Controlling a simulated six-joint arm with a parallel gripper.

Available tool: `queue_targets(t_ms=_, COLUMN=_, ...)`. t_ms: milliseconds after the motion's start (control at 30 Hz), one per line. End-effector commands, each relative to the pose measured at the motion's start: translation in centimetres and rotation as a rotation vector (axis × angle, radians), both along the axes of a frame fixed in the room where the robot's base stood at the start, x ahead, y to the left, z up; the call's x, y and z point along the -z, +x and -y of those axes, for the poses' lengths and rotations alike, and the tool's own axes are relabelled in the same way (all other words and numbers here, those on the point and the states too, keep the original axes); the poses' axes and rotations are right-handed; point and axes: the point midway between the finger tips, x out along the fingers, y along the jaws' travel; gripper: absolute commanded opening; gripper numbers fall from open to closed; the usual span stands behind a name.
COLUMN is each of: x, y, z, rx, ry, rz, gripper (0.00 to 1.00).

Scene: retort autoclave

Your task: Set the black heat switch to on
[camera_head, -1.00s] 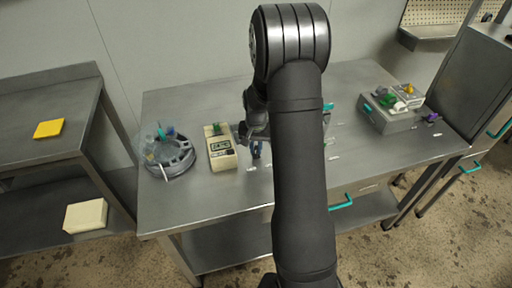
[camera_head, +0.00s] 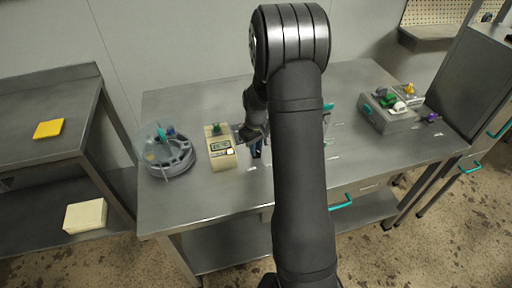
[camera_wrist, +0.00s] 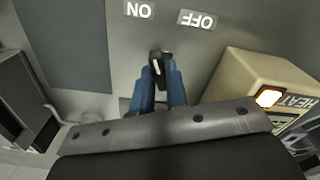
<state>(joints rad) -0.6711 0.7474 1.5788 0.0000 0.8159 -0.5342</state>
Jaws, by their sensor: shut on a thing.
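The black heat switch (camera_wrist: 158,56) shows in the wrist view as a short black lever, its tip between the blue fingers of my gripper (camera_wrist: 158,78). The gripper is shut on it. The lever tip sits nearer the ON label (camera_wrist: 139,10) than the OFF label (camera_wrist: 198,19); its base is hidden. A beige box (camera_wrist: 255,75) beside the gripper carries a HEAT label and a brightly lit lamp (camera_wrist: 269,97). In the head view, the beige box (camera_head: 222,160) stands left of my gripper (camera_head: 257,151), and the switch is hidden.
A round grey device with a clear cover (camera_head: 167,165) stands left of the beige box. A grey box with coloured knobs (camera_head: 392,121) is at the right of the steel table (camera_head: 200,105). A yellow block (camera_head: 48,128) lies on the left-hand table.

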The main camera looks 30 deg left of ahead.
Motion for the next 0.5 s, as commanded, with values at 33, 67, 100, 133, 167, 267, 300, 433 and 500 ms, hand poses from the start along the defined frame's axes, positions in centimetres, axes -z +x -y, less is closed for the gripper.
queue_targets(t_ms=33, x=-0.09, y=0.05, z=-0.04, rx=-0.019, ry=0.001, rz=0.001, gripper=0.0)
queue_targets(t_ms=67, x=-0.09, y=0.05, z=-0.04, rx=-0.029, ry=0.001, rz=0.001, gripper=0.0)
queue_targets(t_ms=100, x=-0.09, y=0.05, z=-0.04, rx=-0.042, ry=0.001, rz=0.001, gripper=0.0)
queue_targets(t_ms=133, x=-0.09, y=0.05, z=-0.04, rx=-0.05, ry=0.001, rz=0.001, gripper=0.0)
queue_targets(t_ms=167, x=-0.09, y=0.05, z=-0.04, rx=-0.057, ry=0.001, rz=0.001, gripper=0.0)
queue_targets(t_ms=267, x=-0.1, y=0.05, z=-0.04, rx=-0.074, ry=0.002, rz=0.002, gripper=0.0)
queue_targets(t_ms=300, x=-0.1, y=0.05, z=-0.04, rx=-0.079, ry=0.002, rz=0.002, gripper=0.0)
queue_targets(t_ms=433, x=-0.1, y=0.05, z=-0.05, rx=-0.085, ry=0.002, rz=0.002, gripper=0.0)
queue_targets(t_ms=500, x=-0.1, y=0.05, z=-0.05, rx=-0.086, ry=0.002, rz=0.002, gripper=0.0)
